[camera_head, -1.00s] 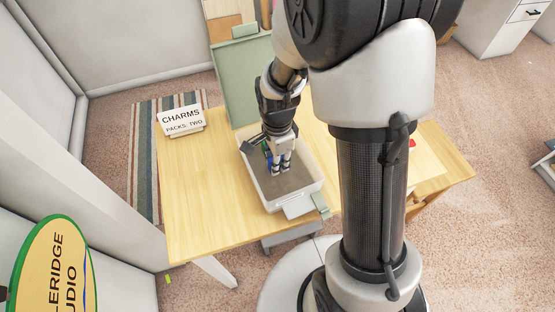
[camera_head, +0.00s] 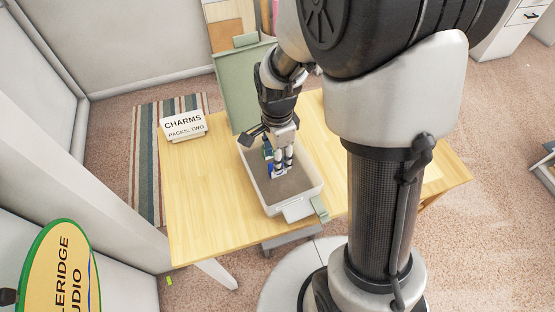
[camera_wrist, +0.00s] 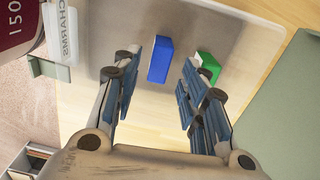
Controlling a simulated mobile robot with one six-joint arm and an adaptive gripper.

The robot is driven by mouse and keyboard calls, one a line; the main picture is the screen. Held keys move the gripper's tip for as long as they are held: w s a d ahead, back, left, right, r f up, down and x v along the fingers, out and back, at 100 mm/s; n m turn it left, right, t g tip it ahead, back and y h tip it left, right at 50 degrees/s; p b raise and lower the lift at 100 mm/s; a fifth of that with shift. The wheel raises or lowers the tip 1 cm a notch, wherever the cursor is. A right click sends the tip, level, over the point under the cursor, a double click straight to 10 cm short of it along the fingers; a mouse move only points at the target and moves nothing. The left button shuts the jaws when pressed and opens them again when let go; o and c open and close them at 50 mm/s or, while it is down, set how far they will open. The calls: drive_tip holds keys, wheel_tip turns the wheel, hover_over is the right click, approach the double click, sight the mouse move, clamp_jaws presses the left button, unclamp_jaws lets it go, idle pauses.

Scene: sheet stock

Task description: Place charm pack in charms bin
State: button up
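The charms bin (camera_head: 316,186) is a pale open box with a grey floor on the wooden table, its green lid (camera_head: 238,92) raised behind. It carries a CHARMS label (camera_wrist: 65,35) in the wrist view. A blue charm pack (camera_wrist: 160,58) is inside the bin; it also shows below my fingers in the head view (camera_head: 271,171). A green pack (camera_wrist: 208,66) is beside it, partly hidden by a finger. My gripper (camera_wrist: 158,80) is open over the bin, with the blue pack in line with the gap between its fingers, apart from both.
A CHARMS, PACKS: TWO sign (camera_head: 184,126) stands at the table's back left. The table (camera_head: 200,200) is clear left of the bin. A green latch (camera_head: 319,204) sticks out at the bin's front. A dark red object marked 150 (camera_wrist: 15,25) shows at the wrist view's corner.

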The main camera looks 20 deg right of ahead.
drive_tip(key=s+r+n+t+p, duration=0.1)
drive_tip(key=s+r+n, duration=0.3)
drive_tip(key=r, duration=0.5)
drive_tip(key=s+r+n+t+p, duration=0.1)
drive_tip(key=s+r+n, duration=0.25)
drive_tip(key=r, duration=0.55)
drive_tip(key=s+r+n+t, duration=0.2)
drive_tip(key=s+r+n, duration=0.1)
drive_tip(key=s+n, duration=0.5)
drive_tip(key=shift+s+r+n+t, duration=0.3)
drive_tip(key=shift+r+n, duration=0.1)
drive_tip(key=shift+n, duration=0.25)
